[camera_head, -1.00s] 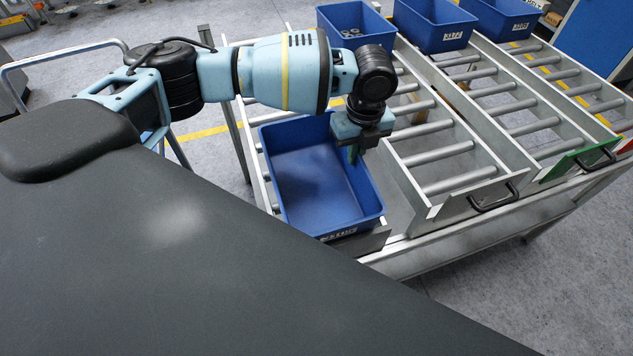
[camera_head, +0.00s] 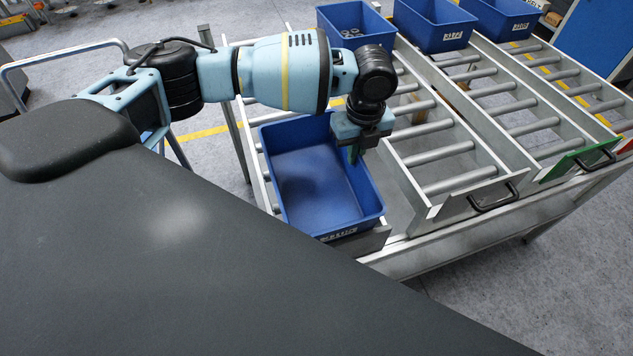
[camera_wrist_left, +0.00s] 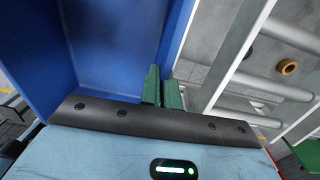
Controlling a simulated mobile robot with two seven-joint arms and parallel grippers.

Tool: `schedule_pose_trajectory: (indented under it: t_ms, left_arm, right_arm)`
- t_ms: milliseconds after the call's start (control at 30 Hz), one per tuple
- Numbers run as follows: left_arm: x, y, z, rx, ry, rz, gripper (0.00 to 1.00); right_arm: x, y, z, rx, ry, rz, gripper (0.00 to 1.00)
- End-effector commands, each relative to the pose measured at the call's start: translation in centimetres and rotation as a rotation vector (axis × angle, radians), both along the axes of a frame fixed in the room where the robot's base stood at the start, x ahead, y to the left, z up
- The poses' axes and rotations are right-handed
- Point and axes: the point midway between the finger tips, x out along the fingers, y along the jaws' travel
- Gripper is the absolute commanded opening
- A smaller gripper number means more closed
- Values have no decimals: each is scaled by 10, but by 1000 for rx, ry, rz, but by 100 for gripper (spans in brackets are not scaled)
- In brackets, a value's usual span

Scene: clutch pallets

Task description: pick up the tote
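The tote is an empty blue open box (camera_head: 312,188) with a white label on its near end. It sits upright at the front end of the leftmost roller lane. My left gripper (camera_head: 355,154) points down at the tote's right rim. In the left wrist view its two green fingertips (camera_wrist_left: 163,88) are close together, one inside the tote's right wall (camera_wrist_left: 179,40) and one outside, so it looks shut on that wall. The contact itself is partly hidden. My right gripper is not in view.
Roller lanes (camera_head: 445,152) run to the right of the tote, with metal dividers and black handles at the front. Other blue totes (camera_head: 433,25) stand at the back, one with ring-shaped parts inside. A large dark surface fills the lower left.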

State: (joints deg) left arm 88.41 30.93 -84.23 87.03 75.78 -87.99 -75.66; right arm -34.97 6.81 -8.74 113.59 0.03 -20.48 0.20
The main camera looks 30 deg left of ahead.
Motion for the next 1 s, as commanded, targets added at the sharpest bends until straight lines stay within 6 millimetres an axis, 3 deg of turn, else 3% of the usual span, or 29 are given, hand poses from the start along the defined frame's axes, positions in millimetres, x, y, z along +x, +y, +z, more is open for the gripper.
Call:
schedule_pose_trajectory:
  t_ms: [333, 700, 1000]
  left_arm:
    - [1, -1, 9, -2, -2, 0, 0]
    - [1, -1, 74, -3, -4, -1, 0]
    - [0, 0, 100, -1, -2, -1, 0]
  right_arm:
    - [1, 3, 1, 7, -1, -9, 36]
    - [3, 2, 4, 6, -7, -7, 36]
    - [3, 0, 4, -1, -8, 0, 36]
